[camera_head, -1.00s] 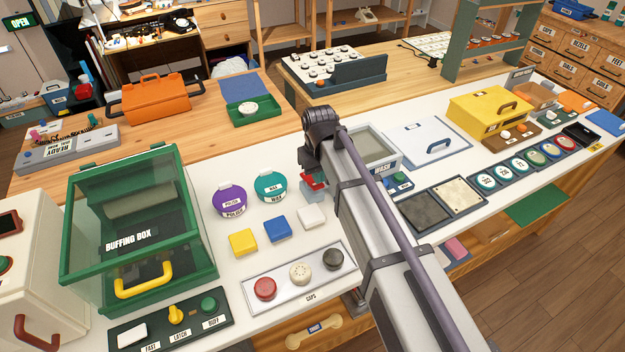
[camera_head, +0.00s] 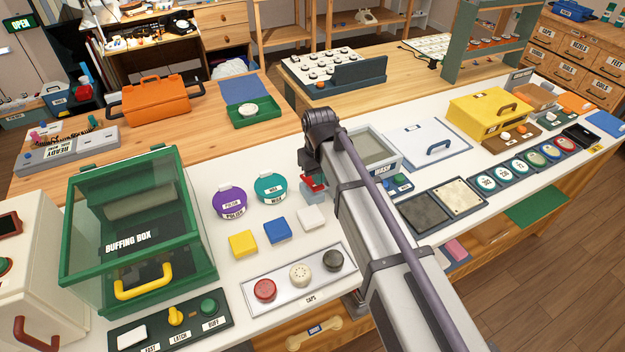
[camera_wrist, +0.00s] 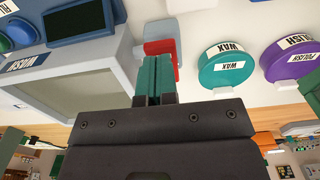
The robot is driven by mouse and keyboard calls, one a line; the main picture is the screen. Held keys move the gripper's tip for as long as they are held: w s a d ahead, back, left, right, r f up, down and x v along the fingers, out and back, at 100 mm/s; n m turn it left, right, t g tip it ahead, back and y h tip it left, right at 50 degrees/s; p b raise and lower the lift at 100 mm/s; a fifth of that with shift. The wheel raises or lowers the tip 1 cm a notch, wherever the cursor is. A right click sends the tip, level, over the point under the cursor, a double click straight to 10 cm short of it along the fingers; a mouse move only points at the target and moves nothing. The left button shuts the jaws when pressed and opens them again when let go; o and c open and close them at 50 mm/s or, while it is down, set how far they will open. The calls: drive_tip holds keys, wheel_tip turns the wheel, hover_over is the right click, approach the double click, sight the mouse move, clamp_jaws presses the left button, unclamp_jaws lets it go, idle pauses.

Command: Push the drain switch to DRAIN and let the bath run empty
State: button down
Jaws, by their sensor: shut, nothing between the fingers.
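The wash bath (camera_head: 376,148) is a grey-rimmed square basin with a dull grey-green inside, just right of my arm in the head view. In the wrist view the bath (camera_wrist: 75,80) fills the left side, with a WASH label on its rim. Beside it is a small grey block with a red lever (camera_wrist: 162,47), which looks like the drain switch; its lettering is not readable. The red lever (camera_head: 314,183) also shows left of my arm in the head view. My gripper (camera_wrist: 154,62) is shut and empty, its teal fingertips at the red lever. I cannot tell whether they touch.
WAX (camera_head: 270,187) and POLISH (camera_head: 229,202) tins stand left of the switch, with coloured blocks in front. A caps tray (camera_head: 300,280) and the green buffing box (camera_head: 140,230) are nearer. A small panel with blue and green buttons (camera_head: 400,184) sits in front of the bath.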

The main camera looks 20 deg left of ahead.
drive_tip(key=shift+f, duration=0.1)
idle(0.6)
drive_tip(key=shift+f+b, duration=0.35)
drive_tip(key=shift+b, duration=0.1)
drive_tip(key=shift+f+b, duration=1.25)
drive_tip(key=shift+r, duration=0.15)
wheel_tip(320, 180, up, 4)
drive_tip(key=p, duration=0.4)
drive_tip(key=shift+r+p, duration=0.15)
drive_tip(key=shift+p, duration=0.15)
